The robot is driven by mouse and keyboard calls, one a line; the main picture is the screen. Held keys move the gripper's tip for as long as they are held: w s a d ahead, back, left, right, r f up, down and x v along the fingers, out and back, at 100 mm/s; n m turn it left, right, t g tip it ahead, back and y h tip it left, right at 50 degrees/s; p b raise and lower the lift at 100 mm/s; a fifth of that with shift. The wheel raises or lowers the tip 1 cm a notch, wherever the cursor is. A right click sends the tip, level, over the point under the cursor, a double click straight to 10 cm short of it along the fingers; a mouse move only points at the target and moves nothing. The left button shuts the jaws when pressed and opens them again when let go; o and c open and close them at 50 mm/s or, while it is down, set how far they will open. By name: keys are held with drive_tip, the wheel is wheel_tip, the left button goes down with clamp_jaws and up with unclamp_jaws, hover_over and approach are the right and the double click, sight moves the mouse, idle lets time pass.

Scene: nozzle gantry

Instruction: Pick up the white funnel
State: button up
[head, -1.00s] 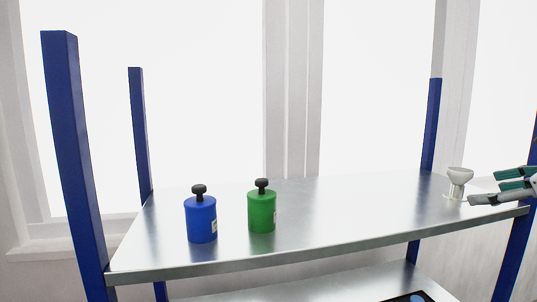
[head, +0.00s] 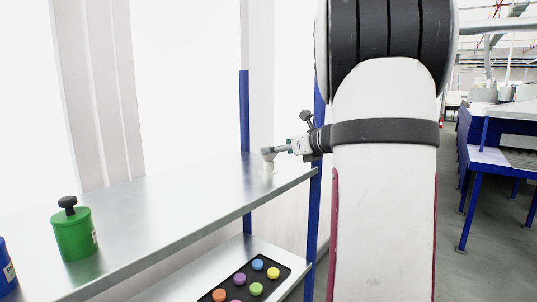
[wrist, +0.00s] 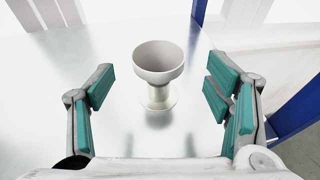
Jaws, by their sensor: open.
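The white funnel (wrist: 158,66) stands upright on the metal shelf, its wide bowl on top and a narrower stem and round base below. In the head view the funnel (head: 268,166) is at the far right end of the shelf, its top partly hidden by my gripper (head: 278,150). In the wrist view my gripper (wrist: 162,97) is open, with green-padded fingers spread wide to the left and right of the funnel. The funnel is ahead of and between the fingers, with clear gaps on both sides. No contact shows.
A green canister (head: 74,234) and a blue canister (head: 6,272) stand on the shelf (head: 180,205) at left. A blue post (wrist: 297,103) is close to the gripper's right. A black tray (head: 282,277) with several coloured discs lies on the lower shelf.

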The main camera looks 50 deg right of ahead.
sight(269, 159)
drive_tip(key=shift+p+x, duration=0.6)
drive_tip(key=shift+x, duration=2.05)
drive_tip(key=shift+a, duration=0.1)
drive_tip(key=shift+c, duration=0.4)
drive_tip(key=c, duration=1)
